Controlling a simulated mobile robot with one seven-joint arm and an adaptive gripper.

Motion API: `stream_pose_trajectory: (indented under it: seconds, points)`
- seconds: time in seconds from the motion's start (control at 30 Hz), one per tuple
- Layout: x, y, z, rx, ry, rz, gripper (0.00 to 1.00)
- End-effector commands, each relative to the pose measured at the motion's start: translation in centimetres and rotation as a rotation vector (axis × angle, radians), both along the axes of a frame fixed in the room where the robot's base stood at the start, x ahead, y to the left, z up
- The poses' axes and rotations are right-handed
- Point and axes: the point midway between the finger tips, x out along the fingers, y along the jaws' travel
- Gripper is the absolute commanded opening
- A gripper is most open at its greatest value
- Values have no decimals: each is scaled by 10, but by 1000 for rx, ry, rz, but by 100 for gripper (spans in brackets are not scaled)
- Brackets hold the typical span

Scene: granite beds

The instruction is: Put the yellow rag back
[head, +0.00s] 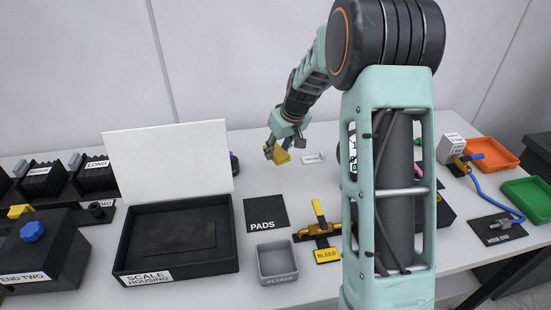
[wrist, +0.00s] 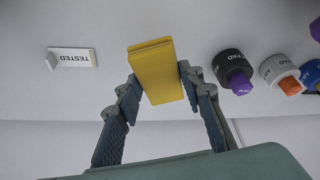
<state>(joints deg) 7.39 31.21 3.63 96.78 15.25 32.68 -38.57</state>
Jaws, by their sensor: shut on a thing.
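The yellow rag (head: 282,157) is a small folded yellow block near the back of the table in the head view. My gripper (head: 285,149) is shut on it, with the fingers pointing down. In the wrist view the rag (wrist: 157,72) sits between the two fingertips of my gripper (wrist: 158,80), and its far end sticks out past them. I cannot tell whether its lower end touches the table. A small white card marked TESTED (wrist: 72,57) stands on the table to one side of the rag; it also shows in the head view (head: 313,158).
Round pots with purple (wrist: 240,82), orange and blue tops stand right of the rag in the wrist view. A black SCALE HOUSING box (head: 190,269) with a raised white lid, a PADS mat (head: 266,214) and a grey PLUGS bin (head: 278,282) lie nearer. My arm hides the table's middle right.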

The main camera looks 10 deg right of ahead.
Motion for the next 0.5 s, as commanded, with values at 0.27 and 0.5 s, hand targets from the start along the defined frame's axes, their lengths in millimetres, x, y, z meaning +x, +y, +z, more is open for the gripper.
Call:
stream_pose_trajectory:
  seconds: [0.27, 0.5]
  points:
    - [28, 0, -33, 0, 0, 0, 16]
    - [36, 0, -44, -1, 0, 0, 16]
